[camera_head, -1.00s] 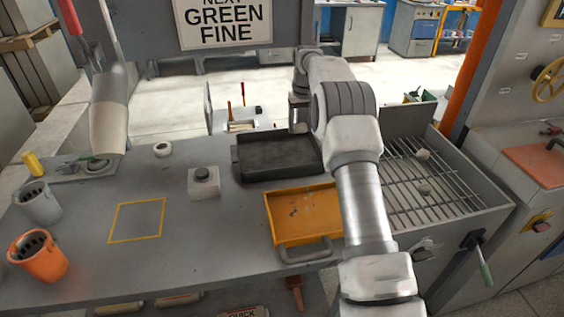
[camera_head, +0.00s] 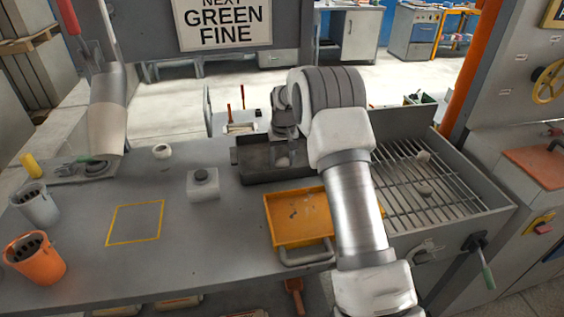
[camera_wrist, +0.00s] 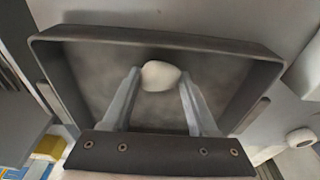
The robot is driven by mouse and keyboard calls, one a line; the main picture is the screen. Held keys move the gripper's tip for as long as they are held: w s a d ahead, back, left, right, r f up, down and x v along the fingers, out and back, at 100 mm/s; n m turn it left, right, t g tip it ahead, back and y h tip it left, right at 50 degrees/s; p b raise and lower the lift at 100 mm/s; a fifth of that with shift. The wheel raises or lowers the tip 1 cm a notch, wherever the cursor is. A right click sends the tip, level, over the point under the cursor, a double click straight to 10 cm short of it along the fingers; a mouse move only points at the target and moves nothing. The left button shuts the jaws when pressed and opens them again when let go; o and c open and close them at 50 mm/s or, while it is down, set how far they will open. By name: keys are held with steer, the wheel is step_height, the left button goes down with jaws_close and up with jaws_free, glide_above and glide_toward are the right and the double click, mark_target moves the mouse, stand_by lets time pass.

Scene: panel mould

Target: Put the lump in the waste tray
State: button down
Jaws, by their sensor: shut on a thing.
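A pale lump (camera_wrist: 160,75) is between the fingertips of my gripper (camera_wrist: 160,80) in the wrist view, and the gripper is shut on it. A dark grey tray (camera_wrist: 100,72) with raised walls lies below the lump; no label on it is readable. In the head view the dark tray (camera_head: 262,172) stands at the back of the bench, and my gripper (camera_head: 284,158) is over it. How high the lump is above the tray floor is hard to tell.
A yellow tray (camera_head: 290,222) with a handle is in front of the dark tray. A slatted grate (camera_head: 405,190) with 2 small lumps is at the right.

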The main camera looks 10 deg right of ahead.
steer(key=shift+f, duration=0.4)
steer(key=shift+f, duration=0.1)
steer(key=shift+f, duration=0.15)
steer(key=shift+c, duration=0.9)
jaws_free()
